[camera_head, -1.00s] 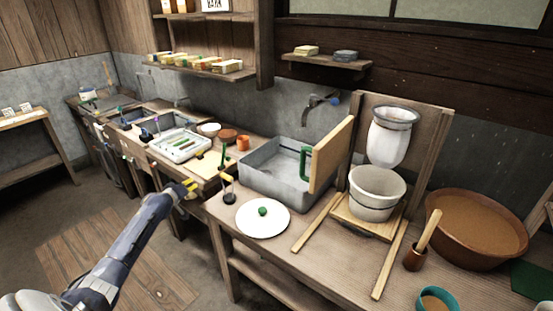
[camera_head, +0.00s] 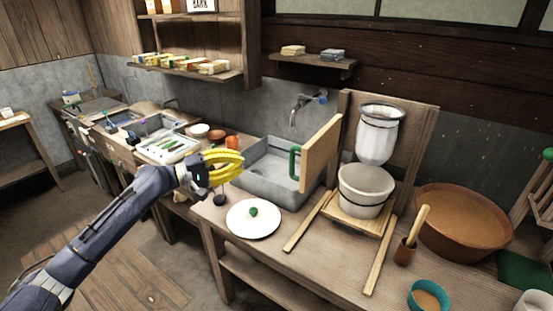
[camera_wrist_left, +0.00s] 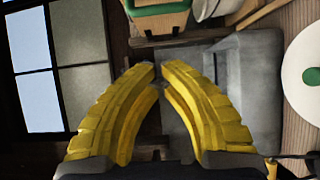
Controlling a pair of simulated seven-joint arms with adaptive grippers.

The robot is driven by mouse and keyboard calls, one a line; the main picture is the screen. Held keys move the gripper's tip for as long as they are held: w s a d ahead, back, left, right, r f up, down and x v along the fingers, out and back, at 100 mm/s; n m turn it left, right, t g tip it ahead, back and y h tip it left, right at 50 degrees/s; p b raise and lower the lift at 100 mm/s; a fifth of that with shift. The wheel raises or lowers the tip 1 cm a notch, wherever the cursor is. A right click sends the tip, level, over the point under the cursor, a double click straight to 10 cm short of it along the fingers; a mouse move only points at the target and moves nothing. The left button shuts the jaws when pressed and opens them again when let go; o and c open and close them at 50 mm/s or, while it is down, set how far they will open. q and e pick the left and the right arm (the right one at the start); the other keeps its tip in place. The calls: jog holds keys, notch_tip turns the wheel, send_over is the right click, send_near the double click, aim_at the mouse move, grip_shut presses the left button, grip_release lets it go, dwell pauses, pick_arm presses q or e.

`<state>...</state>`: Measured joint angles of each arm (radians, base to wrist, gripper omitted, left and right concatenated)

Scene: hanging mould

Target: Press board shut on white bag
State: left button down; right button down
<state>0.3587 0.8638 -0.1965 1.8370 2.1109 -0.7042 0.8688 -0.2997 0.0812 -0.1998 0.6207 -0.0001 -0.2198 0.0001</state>
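The wooden board (camera_head: 321,153) with a green handle (camera_head: 294,162) stands swung open at the left of the upright back panel (camera_head: 415,130). The white bag (camera_head: 376,140) hangs in front of that panel under a grey-rimmed collar, above a white bucket (camera_head: 365,190). The board is apart from the bag. My left gripper (camera_head: 238,165) has yellow fingers and hovers left of the board, by the near left of the sink. In the left wrist view its fingertips (camera_wrist_left: 158,68) come together with nothing between them. The board's wood (camera_wrist_left: 155,25) shows there at the top. My right gripper is not in view.
A grey sink (camera_head: 268,170) lies between my left gripper and the board. A white disc with a green knob (camera_head: 253,220), wooden rails (camera_head: 308,220), a brown tub (camera_head: 465,222) and a teal cup (camera_head: 428,295) stand on the bench. The front middle is mostly clear.

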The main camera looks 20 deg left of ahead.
pick_arm(q)
jog(key=s+d+x, duration=0.2)
jog(key=x, duration=1)
jog(key=shift+w+f, duration=0.1)
jog(key=shift+d, duration=0.15)
jog(key=shift+s+d, duration=0.5)
jog(key=shift+d, duration=0.15)
